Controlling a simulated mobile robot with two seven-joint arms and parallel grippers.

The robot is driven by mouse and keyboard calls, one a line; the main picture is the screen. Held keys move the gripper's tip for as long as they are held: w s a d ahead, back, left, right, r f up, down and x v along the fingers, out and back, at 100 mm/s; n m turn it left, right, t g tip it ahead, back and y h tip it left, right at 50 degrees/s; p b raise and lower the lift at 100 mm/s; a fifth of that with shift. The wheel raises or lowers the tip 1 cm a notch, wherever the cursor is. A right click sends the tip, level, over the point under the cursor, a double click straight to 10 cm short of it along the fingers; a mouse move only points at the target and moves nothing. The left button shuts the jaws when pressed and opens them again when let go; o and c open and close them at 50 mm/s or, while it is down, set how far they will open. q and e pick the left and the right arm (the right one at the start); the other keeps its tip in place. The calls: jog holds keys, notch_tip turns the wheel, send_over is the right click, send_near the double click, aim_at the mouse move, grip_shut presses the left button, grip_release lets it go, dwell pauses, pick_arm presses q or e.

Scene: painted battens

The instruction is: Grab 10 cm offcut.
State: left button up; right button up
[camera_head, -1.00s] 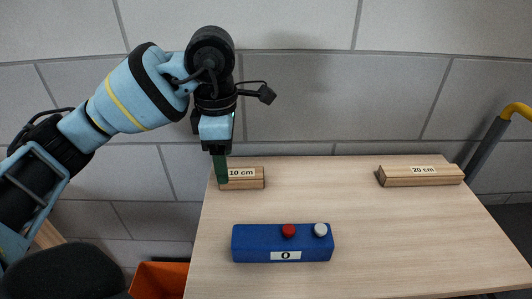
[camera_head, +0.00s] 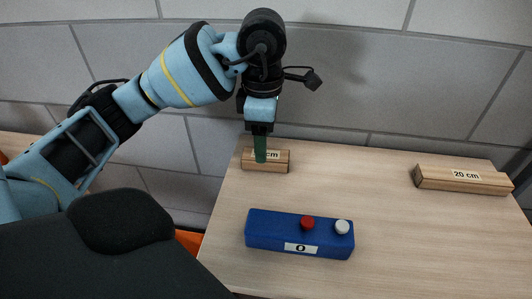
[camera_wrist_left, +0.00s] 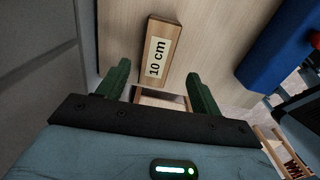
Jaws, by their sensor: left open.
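The 10 cm offcut (camera_head: 280,164) is a short wooden batten with a white label, lying at the back left of the table. In the left wrist view the offcut (camera_wrist_left: 165,35) lies lengthwise ahead of the fingers, its "10 cm" label readable. My left gripper (camera_head: 260,158) points down at the offcut, and its green fingers hide part of the label in the head view. In the wrist view the left gripper (camera_wrist_left: 160,84) is open, with fingers spread either side of the offcut's line. I cannot tell whether they touch it. My right gripper is not in view.
A longer batten labelled 20 cm (camera_head: 440,179) lies at the back right. A blue box (camera_head: 270,232) with red and white knobs stands nearer the front. A tiled wall (camera_head: 340,90) rises behind the table (camera_head: 370,195). Bare tabletop separates the battens. An orange thing (camera_head: 188,240) shows below the left edge.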

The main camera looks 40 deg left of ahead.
pick_arm(q)
jog(key=f, duration=0.4)
jog(key=shift+w+f+b, duration=0.25)
jog(key=shift+w+b, duration=0.05)
jog(key=c, duration=1.1)
jog(key=shift+r, duration=0.15)
notch_tip(320, 180, up, 10)
jog(key=shift+f+p, duration=0.15)
jog(key=shift+p, duration=1.1)
